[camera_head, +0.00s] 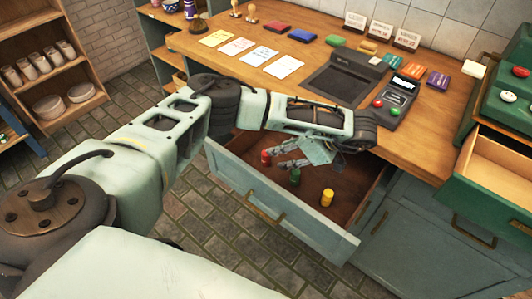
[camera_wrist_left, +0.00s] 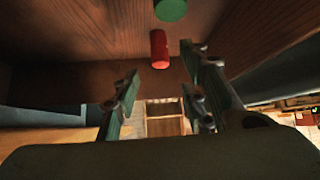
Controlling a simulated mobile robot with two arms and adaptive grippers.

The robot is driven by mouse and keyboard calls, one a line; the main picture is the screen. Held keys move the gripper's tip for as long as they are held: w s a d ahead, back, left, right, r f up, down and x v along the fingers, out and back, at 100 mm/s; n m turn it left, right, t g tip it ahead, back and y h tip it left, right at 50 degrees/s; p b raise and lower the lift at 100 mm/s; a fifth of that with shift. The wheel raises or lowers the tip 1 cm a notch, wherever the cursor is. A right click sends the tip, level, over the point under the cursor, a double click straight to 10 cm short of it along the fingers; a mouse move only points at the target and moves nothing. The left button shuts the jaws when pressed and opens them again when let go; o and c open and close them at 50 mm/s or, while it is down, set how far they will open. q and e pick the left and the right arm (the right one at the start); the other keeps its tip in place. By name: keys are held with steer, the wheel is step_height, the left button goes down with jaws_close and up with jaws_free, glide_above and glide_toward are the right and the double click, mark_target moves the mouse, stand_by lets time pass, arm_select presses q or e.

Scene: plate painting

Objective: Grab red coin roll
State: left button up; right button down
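The red coin roll (camera_head: 266,158) stands in the open blue-grey drawer (camera_head: 233,178), near its left side. A green roll (camera_head: 295,177) and a yellow roll (camera_head: 327,197) stand in the same drawer, to its right. My left gripper (camera_head: 277,157) reaches into the drawer with its fingertips close to the red roll. In the left wrist view my left gripper (camera_wrist_left: 160,64) is open, and the red roll (camera_wrist_left: 159,49) shows between and just beyond its fingertips. The green roll (camera_wrist_left: 171,9) is at the top edge there. Contact with the red roll cannot be told. My right gripper is not in view.
The wooden counter (camera_head: 205,58) above the drawer holds paper sheets, ink pads, a dark machine (camera_head: 345,78) and a card terminal (camera_head: 395,100). An open green drawer (camera_head: 500,180) is at the right. Free floor lies in front of the drawer.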

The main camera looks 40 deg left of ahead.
mark_target(269, 165)
arm_select(q)
steer(key=shift+s+a+f, duration=0.1)
steer(key=shift+a+f, duration=0.25)
steer(key=shift+f, duration=0.35)
steer(key=x, duration=0.6)
steer(key=shift+a+f, duration=0.2)
steer(key=shift+a, duration=0.1)
steer(key=shift+c, duration=0.4)
jaws_close()
